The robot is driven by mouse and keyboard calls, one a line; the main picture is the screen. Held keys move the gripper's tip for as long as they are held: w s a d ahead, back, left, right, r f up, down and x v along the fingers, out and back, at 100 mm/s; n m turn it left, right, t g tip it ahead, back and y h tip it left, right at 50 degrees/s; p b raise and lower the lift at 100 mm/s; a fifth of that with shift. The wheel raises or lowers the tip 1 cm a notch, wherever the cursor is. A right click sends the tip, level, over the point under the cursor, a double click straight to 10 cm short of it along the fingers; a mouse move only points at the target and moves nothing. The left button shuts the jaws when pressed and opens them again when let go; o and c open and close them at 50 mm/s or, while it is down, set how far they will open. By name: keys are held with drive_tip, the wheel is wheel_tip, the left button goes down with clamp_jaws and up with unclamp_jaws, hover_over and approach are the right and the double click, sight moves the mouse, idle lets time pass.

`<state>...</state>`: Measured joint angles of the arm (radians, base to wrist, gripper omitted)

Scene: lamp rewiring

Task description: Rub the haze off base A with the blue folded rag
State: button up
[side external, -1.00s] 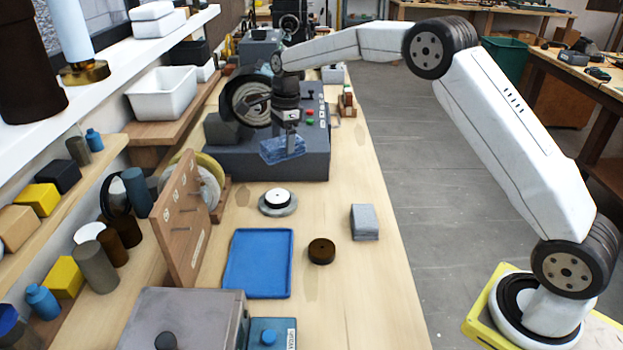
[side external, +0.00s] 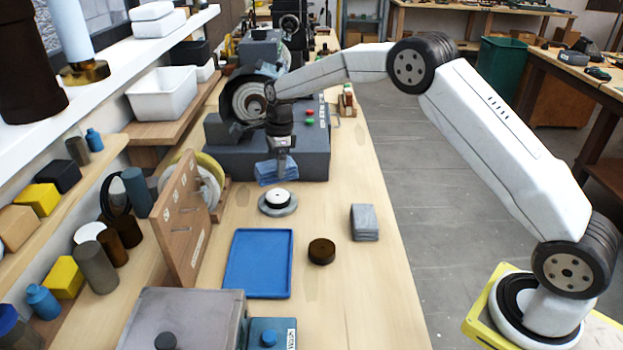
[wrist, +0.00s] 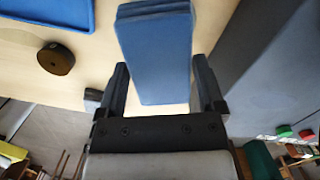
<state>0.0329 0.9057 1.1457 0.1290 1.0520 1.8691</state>
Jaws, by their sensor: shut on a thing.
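My gripper (side external: 281,157) is shut on the blue folded rag (side external: 275,173) and holds it in front of the grey machine. In the wrist view the rag (wrist: 155,55) hangs out between the two fingers (wrist: 160,80). A round grey base with a white top and small dark centre (side external: 278,201) sits on the bench just nearer the camera than the rag. The rag looks raised and apart from it. A dark brown round piece (side external: 321,251) lies farther right and nearer; it also shows in the wrist view (wrist: 56,59). I cannot read which base is A.
A blue tray (side external: 258,264) lies left of the brown piece. A grey folded cloth (side external: 365,223) lies to the right. The grey machine (side external: 311,155) stands close behind my gripper. A wooden panel (side external: 182,225) stands on the left. The bench between tray and right edge is mostly clear.

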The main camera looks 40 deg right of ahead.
drive_tip(key=shift+f, duration=1.5)
drive_tip(key=shift+r, duration=0.15)
